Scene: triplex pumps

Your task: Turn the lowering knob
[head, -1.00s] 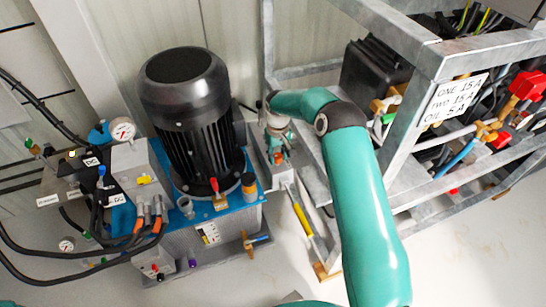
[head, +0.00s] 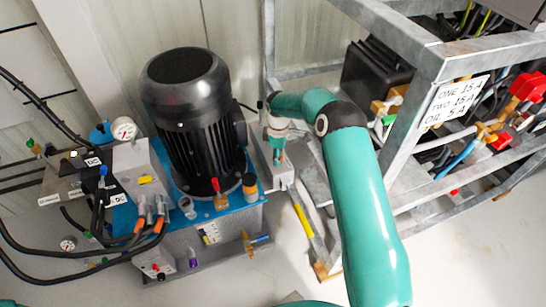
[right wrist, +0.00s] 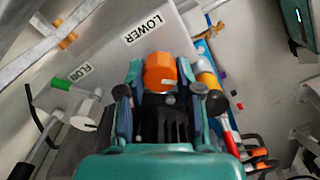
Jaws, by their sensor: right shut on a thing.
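The lowering knob is an orange cap (right wrist: 160,72) beside the "LOWER" label (right wrist: 144,28) in the right wrist view. My right gripper (right wrist: 162,88) has one finger on each side of this knob and is shut on it. In the head view my right gripper (head: 278,152) points down at a small grey unit (head: 275,174) between the black motor and the steel frame. The knob is hidden there by the gripper. My left gripper is not in view.
The black motor (head: 190,110) on a blue-topped unit stands close left of my gripper. A galvanized frame (head: 405,135) with pipes and valves stands right. In the right wrist view, a green-handled valve (right wrist: 75,92) near the "FLOW" label sits left of the knob.

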